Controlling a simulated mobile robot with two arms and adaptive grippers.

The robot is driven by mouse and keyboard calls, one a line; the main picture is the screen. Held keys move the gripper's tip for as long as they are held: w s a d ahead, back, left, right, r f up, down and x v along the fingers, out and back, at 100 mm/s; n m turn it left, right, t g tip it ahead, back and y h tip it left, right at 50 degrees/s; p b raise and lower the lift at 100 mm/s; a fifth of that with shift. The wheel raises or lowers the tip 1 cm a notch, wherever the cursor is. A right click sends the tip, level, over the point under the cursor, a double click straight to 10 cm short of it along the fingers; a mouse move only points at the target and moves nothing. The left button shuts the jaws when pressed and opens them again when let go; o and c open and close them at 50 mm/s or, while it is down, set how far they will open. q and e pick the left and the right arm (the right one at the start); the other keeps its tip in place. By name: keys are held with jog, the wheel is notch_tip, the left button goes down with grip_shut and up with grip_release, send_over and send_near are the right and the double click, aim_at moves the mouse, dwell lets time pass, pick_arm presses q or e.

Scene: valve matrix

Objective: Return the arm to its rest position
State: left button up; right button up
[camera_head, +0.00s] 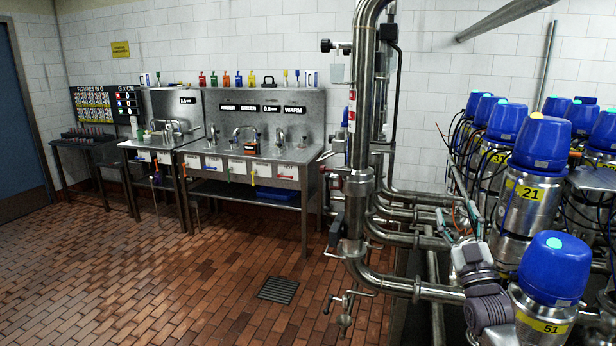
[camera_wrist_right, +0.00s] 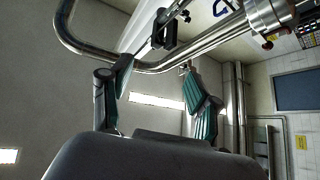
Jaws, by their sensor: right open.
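My right arm comes up from the lower right in the head view. Its gripper (camera_head: 459,218) points upward beside the steel pipework and left of the blue-capped valves. In the right wrist view the two teal-padded fingers of the gripper (camera_wrist_right: 160,78) stand wide apart with nothing between them. My left arm and gripper are in neither view.
A thick steel pipe (camera_head: 361,100) rises just left of my right gripper. Blue-capped valves, such as number 51 (camera_head: 553,268) and number 21 (camera_head: 535,160), crowd its right. Steel sinks (camera_head: 255,150) line the far wall. The tiled floor (camera_head: 190,285) at left is clear.

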jog(key=w+d+f+m+g+h, duration=0.2)
jog(key=w+f+g, duration=0.25)
jog(key=f, duration=0.45)
jog(key=s+a+f+m+g, duration=0.1)
jog(key=s+f+g, duration=0.25)
jog(key=f, duration=0.95)
jog(key=s+f+g, duration=0.3)
jog(key=s+f, duration=0.1)
jog(key=f, duration=0.9)
jog(key=s+a+f+g, duration=0.1)
jog(key=s+f+g, duration=0.1)
jog(key=s+f, duration=0.45)
jog(key=s+a+f+g, duration=0.1)
jog(key=s+f, duration=0.3)
jog(key=f, duration=0.6)
jog(key=s+a+f+g, duration=0.2)
jog(key=s+f+g, duration=0.1)
jog(key=s+f, duration=0.75)
jog(key=s+a+f+g, duration=0.25)
jog(key=s+f, duration=0.55)
jog(key=s, duration=0.6)
jog(key=s+a+f+g, duration=0.1)
jog(key=s+f+g, duration=0.1)
jog(key=s, duration=1)
jog(key=s+a+f+g, duration=0.2)
jog(key=s+f, duration=0.3)
jog(key=s, duration=0.8)
jog(key=shift+s+a+g, duration=0.2)
jog(key=shift+a+g, duration=0.1)
jog(key=shift+g, duration=0.05)
